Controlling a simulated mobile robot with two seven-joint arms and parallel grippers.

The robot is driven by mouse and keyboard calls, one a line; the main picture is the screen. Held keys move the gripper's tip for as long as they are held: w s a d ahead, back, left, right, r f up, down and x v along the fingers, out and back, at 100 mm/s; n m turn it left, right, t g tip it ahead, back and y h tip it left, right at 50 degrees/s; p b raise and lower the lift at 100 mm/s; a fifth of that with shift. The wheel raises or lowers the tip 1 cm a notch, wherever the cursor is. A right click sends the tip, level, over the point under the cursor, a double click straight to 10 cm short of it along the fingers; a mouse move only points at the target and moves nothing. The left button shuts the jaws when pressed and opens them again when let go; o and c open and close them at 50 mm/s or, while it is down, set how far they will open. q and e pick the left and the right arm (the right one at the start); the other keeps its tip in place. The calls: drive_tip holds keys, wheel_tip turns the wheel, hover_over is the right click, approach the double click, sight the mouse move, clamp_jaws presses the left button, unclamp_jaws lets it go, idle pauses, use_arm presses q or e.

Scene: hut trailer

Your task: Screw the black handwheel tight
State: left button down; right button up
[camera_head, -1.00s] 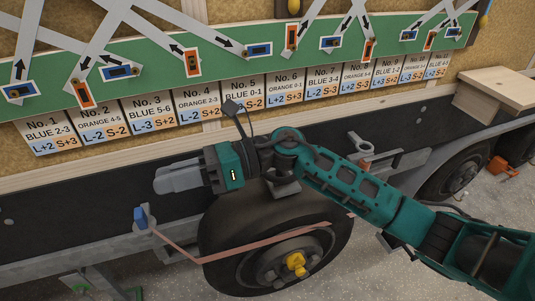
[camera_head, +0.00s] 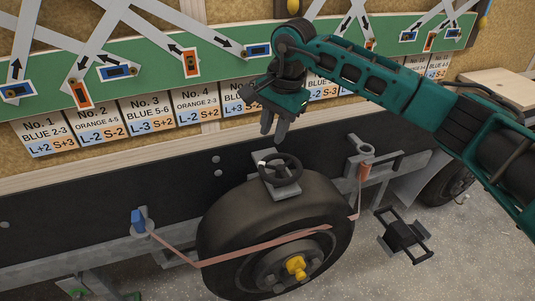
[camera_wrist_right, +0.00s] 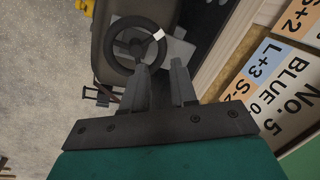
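The black handwheel (camera_head: 281,168) sits on a grey block on top of the tyre, with a small white mark on its rim at the left. My right gripper (camera_head: 274,136) hangs above the handwheel with its fingers pointing down, apart from it. In the right wrist view the two fingers (camera_wrist_right: 160,68) are spread with an empty gap between them, and the handwheel (camera_wrist_right: 137,44) shows beyond the fingertips. My left gripper is not in view.
The tyre (camera_head: 225,222) has a yellow hub piece (camera_head: 296,267) and a reddish strap (camera_head: 235,252) across it. A blue peg (camera_head: 138,219) stands at left, a grey ring bracket (camera_head: 361,147) at right. The numbered board (camera_head: 146,112) is close behind the gripper.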

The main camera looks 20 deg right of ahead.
sight(266, 159)
drive_tip(key=f, duration=0.2)
drive_tip(key=w+f, duration=0.1)
drive_tip(key=f, duration=0.2)
drive_tip(key=a+f, duration=0.1)
drive_tip(key=f, duration=0.2)
drive_tip(key=shift+w+f, duration=0.1)
drive_tip(key=shift+w, duration=0.05)
clamp_jaws()
